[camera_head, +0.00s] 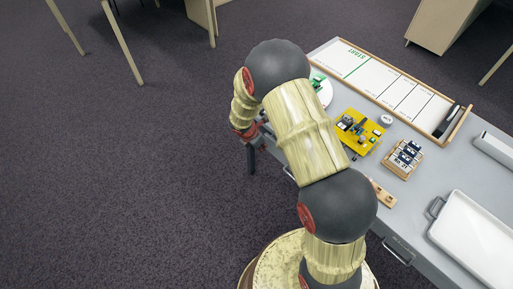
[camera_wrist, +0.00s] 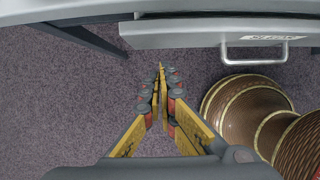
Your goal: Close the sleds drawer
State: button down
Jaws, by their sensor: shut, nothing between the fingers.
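My gripper (camera_wrist: 161,72) is shut and empty, its yellow fingertips together over the carpet just off the desk's front edge. In the wrist view, a grey drawer front (camera_wrist: 235,52) with a silver handle (camera_wrist: 284,50) and a small pale label (camera_wrist: 266,38) is right of my fingertips; the label is too small to read surely. A grey panel (camera_wrist: 170,33) stands just ahead of the fingertips, apart from them as far as I can tell.
The grey desk (camera_head: 400,205) carries a yellow board (camera_head: 358,132), a small wooden rack (camera_head: 403,158), a white tray (camera_head: 475,237) and a framed white track (camera_head: 357,66). A dark desk leg (camera_wrist: 85,35) stands left of my fingertips. Open carpet (camera_head: 110,170) lies to the left.

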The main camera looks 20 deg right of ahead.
jog(key=shift+w+d+r, duration=0.1)
jog(key=shift+w+d, duration=0.15)
jog(key=shift+d, duration=0.45)
jog(key=shift+w+d+r, duration=0.1)
jog(key=shift+w+d, duration=0.15)
jog(key=shift+d, duration=0.4)
